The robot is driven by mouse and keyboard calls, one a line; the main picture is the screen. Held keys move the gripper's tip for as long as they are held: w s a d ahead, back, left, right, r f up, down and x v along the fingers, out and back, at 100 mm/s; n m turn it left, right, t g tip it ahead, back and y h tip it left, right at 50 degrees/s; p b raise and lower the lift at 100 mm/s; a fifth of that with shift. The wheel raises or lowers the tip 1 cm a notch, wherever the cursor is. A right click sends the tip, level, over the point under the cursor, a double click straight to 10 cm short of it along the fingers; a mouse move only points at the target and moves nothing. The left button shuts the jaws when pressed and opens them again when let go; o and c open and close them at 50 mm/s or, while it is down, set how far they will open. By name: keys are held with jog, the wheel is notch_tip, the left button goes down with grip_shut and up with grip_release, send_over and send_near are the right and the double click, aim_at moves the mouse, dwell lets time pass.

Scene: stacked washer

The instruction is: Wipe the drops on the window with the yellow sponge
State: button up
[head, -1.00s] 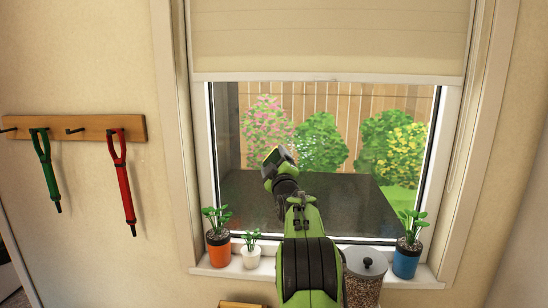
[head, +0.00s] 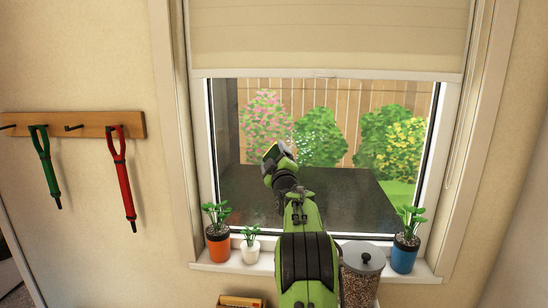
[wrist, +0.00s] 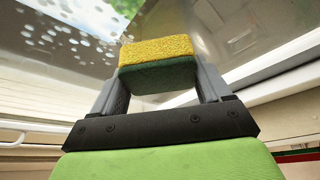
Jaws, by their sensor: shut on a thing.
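My gripper (head: 277,153) is shut on the yellow sponge (wrist: 157,49), which has a green lower layer and sits between the two fingers in the wrist view. The window (head: 340,205) is in front of me, and my arm reaches up before its middle. Pale drops (wrist: 68,38) show on the glass at the upper left of the wrist view, left of the sponge. Faint pale specks also show right of the gripper in the head view (head: 318,140). I cannot tell whether the sponge touches the glass.
On the sill stand an orange pot (head: 218,245), a white pot (head: 250,253), a lidded jar (head: 361,275) and a blue pot (head: 404,255). A blind (head: 325,38) covers the window's top. Green and red tools hang from a rack (head: 90,124) on the left wall.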

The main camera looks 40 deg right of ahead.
jog(key=shift+w+d+p, duration=0.25)
jog(key=shift+d+p, duration=0.1)
jog(key=shift+d, duration=0.05)
